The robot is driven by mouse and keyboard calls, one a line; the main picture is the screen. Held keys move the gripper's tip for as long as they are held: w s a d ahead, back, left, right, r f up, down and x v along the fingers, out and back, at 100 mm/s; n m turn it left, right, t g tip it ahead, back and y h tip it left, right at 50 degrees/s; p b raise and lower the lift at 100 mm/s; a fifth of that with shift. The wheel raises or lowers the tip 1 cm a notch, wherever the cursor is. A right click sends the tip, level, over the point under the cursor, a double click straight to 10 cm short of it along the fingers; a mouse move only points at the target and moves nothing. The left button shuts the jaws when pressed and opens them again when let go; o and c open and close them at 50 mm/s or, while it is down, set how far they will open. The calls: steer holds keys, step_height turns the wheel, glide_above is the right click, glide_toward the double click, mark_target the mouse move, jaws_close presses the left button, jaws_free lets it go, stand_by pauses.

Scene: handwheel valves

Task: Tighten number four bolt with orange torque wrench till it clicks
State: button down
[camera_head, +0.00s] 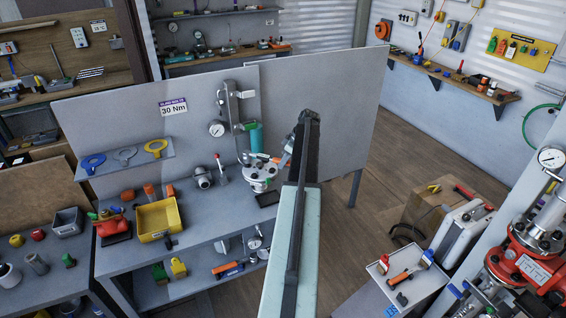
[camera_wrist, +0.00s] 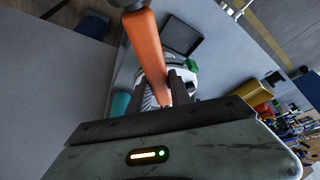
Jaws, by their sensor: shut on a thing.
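My gripper (camera_wrist: 163,93) is shut on the orange torque wrench (camera_wrist: 149,50), whose orange bar runs up between the fingers to a dark end at the top edge of the wrist view. In the head view my arm hides most of the gripper and the wrench. The pale round flange (camera_head: 259,172) with several bolts stands on the bench, just left of my arm's end. It shows partly behind the fingers in the wrist view (camera_wrist: 182,76). Bolt numbers are too small to read, and I cannot tell whether the wrench touches a bolt.
A sign (camera_head: 173,106) on the grey back panel reads 30 Nm. A teal cylinder (camera_head: 256,137) stands behind the flange. A yellow bin (camera_head: 159,219) stands left on the bench. A red valve assembly (camera_head: 532,245) stands at right. Open floor lies beyond my arm to the right.

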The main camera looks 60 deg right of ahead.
steer(key=shift+f, duration=0.15)
steer(key=shift+f+b, duration=0.35)
steer(key=shift+b, duration=0.15)
steer(key=shift+f+b, duration=0.5)
steer(key=shift+b, duration=0.05)
steer(key=shift+w+a+m+h, duration=1.4)
steer(key=shift+a+m, duration=2.1)
steer(key=shift+a, duration=1.75)
steer(key=shift+s+d+n+y, duration=0.15)
steer(key=shift+s+d+n, duration=0.25)
steer(key=shift+d, duration=0.25)
steer(key=shift+s+d+n+y, duration=0.1)
steer(key=shift+s+d+n, duration=0.15)
steer(key=shift+d+n, duration=0.3)
steer(key=shift+s+d+n+y, duration=0.15)
steer(key=shift+s+d+n, duration=0.2)
steer(key=shift+d, duration=0.35)
steer(key=c, duration=1.8)
jaws_free()
steer(key=shift+c, duration=0.2)
jaws_close()
